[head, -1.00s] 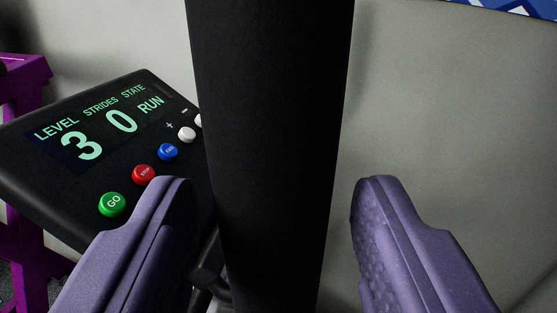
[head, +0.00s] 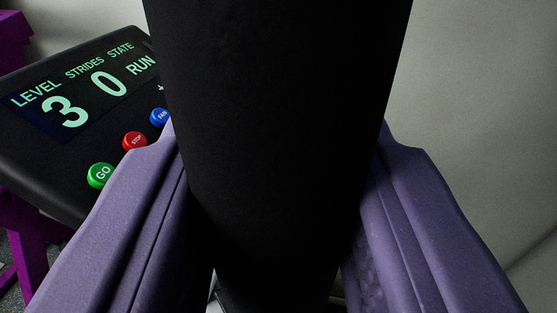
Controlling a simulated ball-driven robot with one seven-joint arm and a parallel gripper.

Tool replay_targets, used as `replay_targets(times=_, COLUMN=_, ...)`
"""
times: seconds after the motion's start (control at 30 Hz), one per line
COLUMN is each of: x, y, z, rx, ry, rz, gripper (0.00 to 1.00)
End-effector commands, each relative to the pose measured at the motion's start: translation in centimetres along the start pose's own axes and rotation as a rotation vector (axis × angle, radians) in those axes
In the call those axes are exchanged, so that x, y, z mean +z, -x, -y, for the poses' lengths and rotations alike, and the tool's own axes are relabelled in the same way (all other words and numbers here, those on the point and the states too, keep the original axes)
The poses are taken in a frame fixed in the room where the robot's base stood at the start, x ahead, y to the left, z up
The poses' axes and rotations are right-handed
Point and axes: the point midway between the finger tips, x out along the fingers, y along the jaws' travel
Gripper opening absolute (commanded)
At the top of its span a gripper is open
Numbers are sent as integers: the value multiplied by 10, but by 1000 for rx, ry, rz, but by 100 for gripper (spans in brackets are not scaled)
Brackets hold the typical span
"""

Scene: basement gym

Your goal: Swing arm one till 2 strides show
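A thick black upright swing arm (head: 280,110) fills the middle of the view; no number shows on it. My purple gripper (head: 278,150) has one finger on each side of it. Both fingers lie close against its sides, and the fingertips are hidden by it. The console display (head: 82,88) at the left reads LEVEL 3, STRIDES 0, STATE RUN.
The console has a green GO button (head: 101,175), a red STOP button (head: 134,141) and a blue button (head: 160,117) close to my left finger. A purple frame (head: 12,45) stands at the far left. A plain pale wall (head: 480,100) is behind at the right.

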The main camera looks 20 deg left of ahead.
Motion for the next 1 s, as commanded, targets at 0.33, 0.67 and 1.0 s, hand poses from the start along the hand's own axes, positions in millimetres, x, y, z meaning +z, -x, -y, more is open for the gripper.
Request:
replay_targets(times=0.33, x=-26, y=-18, z=88, rx=-16, ry=180, rz=22, gripper=0)
replay_targets(times=0.67, x=-34, y=-20, z=100, rx=-7, ry=209, rz=34, gripper=0)
replay_targets(times=1.0, x=-33, y=-20, z=100, rx=-7, ry=210, rz=35, gripper=55)
